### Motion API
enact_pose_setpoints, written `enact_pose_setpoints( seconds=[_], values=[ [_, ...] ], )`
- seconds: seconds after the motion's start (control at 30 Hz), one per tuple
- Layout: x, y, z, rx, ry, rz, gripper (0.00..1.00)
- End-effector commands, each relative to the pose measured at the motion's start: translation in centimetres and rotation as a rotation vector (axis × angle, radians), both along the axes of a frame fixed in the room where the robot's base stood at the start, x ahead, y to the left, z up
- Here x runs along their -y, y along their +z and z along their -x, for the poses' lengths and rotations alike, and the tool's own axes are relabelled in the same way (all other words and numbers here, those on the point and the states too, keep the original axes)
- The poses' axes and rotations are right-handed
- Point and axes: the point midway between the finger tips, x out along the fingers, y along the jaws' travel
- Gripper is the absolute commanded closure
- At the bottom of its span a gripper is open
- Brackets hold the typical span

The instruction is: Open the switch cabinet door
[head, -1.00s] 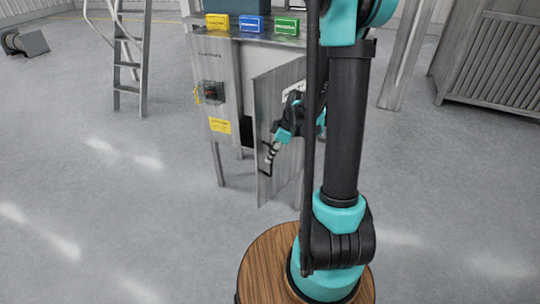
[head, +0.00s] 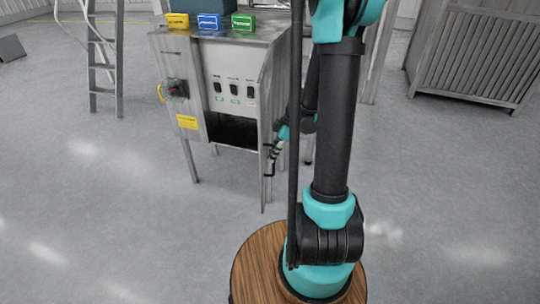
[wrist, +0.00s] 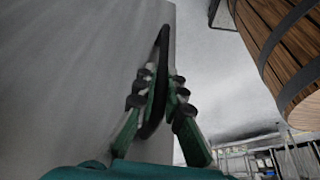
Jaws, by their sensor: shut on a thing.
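The switch cabinet (head: 225,60) stands left of my arm in the head view. Its door (head: 265,185) is swung wide and shows nearly edge-on, so its front is not visible there. The opening shows three dark switches (head: 233,89) above a dark cavity (head: 232,130). My gripper (head: 272,156) is at the door's free side, partly hidden by my arm. In the wrist view the gripper fingers (wrist: 156,88) are closed around the dark bar handle (wrist: 152,115) on the grey door panel (wrist: 80,80).
Yellow, blue and green boxes (head: 209,21) sit on the cabinet top. A ladder (head: 103,60) stands at left, and a slatted crate (head: 475,55) at back right. The floor in front is clear.

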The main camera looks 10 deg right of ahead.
Motion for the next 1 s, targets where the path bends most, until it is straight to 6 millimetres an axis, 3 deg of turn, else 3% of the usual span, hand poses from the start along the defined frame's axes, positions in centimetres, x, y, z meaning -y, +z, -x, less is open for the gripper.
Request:
enact_pose_setpoints(
  seconds=[0.33, 0.37, 0.53, 0.83, 1.0],
  values=[
    [0.0, 0.0, 0.0, -0.001, -0.001, 0.001, 1.00],
    [0.0, 0.0, 0.0, -0.001, -0.001, 0.001, 0.88],
    [0.0, 0.0, 0.0, -0.001, -0.001, 0.001, 0.69],
    [0.1, 0.1, 0.0, -0.001, -0.001, 0.001, 0.69],
    [0.5, 1.2, 0.1, -0.001, -0.002, 0.001, 0.69]
  ],
)
